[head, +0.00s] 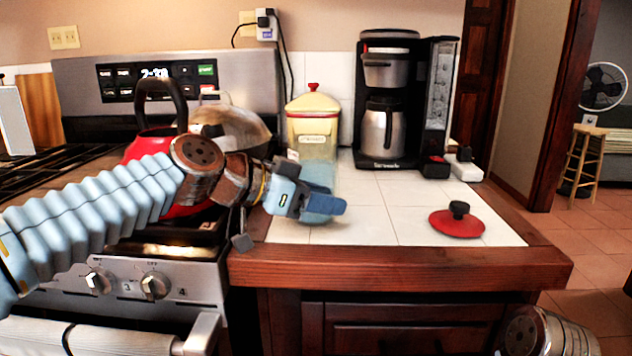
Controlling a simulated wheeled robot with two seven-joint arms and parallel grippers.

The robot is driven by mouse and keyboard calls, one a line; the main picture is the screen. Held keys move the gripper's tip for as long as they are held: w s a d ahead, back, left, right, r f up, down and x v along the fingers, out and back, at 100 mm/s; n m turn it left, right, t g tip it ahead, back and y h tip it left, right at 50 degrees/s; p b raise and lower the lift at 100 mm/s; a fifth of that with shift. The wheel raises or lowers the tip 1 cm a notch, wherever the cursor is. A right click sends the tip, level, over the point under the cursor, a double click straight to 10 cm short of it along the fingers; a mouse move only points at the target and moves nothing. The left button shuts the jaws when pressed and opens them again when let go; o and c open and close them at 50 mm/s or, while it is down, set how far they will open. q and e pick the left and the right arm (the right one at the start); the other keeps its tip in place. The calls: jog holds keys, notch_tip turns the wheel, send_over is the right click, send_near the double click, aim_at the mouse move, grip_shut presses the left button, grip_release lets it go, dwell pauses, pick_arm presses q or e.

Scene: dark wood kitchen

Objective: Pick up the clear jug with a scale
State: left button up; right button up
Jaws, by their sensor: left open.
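The clear jug (321,155) appears as a faint, see-through shape on the white tiled counter, in front of a yellow canister. My left gripper (322,205) is just in front of it and covers most of its lower part. Its scale and handle cannot be made out. My left gripper is open, with its blue fingers pointing right over the counter. I cannot tell whether the fingers touch the jug. My right gripper is out of view; only part of my right arm shows at the bottom right.
The yellow canister (313,105) has a red knob. A black coffee maker (393,100) stands at the back. A red lid (457,222) lies on the right of the counter. A red kettle (150,140) sits on the stove at left, behind my arm. The middle tiles are clear.

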pick_arm(q)
jog(key=shift+x, duration=1.35)
grip_shut()
jog(key=shift+r, duration=0.1)
